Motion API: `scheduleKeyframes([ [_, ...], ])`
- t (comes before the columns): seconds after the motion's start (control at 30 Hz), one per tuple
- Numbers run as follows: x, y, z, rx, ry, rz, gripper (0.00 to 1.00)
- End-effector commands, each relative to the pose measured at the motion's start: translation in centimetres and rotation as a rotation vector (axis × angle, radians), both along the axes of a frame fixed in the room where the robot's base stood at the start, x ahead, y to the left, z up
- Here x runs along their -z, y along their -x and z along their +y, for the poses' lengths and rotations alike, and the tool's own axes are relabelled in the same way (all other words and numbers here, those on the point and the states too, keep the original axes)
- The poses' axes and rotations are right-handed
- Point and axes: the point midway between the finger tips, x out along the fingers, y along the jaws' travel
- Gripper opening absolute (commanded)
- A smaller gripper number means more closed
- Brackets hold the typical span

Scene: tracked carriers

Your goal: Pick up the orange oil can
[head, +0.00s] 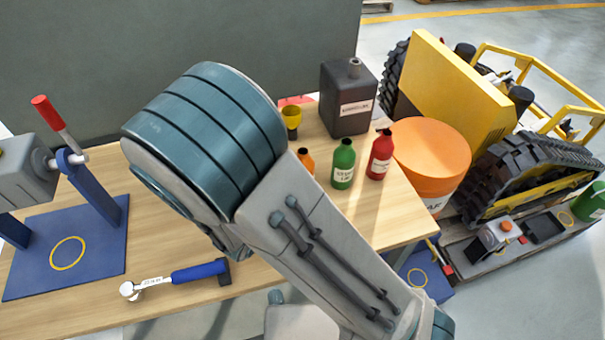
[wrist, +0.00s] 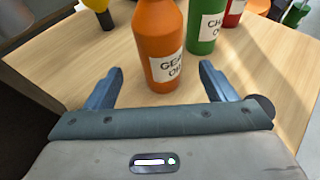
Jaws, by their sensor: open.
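The orange oil can (wrist: 157,40) stands upright on the wooden table in the wrist view, with a white label that starts "GEA". In the head view only its top part (head: 306,160) shows; my arm hides the rest. My gripper (wrist: 160,78) is open, its two blue-grey fingers apart. The can stands just ahead of the fingers, with its lower part near the gap between the tips. My gripper is hidden in the head view.
A green bottle (head: 343,164) and a red bottle (head: 380,155) stand right of the can. A yellow funnel (head: 291,118) and a dark canister (head: 347,97) stand behind. An orange drum (head: 432,150) is beyond the table edge. A blue-handled tool (head: 175,278) lies front left.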

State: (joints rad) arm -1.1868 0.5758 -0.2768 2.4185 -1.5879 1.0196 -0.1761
Motion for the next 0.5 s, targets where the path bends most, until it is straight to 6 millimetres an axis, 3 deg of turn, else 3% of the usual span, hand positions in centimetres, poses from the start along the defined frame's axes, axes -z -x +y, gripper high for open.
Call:
scheduleKeyframes([
  [0.5, 2.0, -4.4, -2.6, 0.000, 0.003, 0.002, 0.77],
])
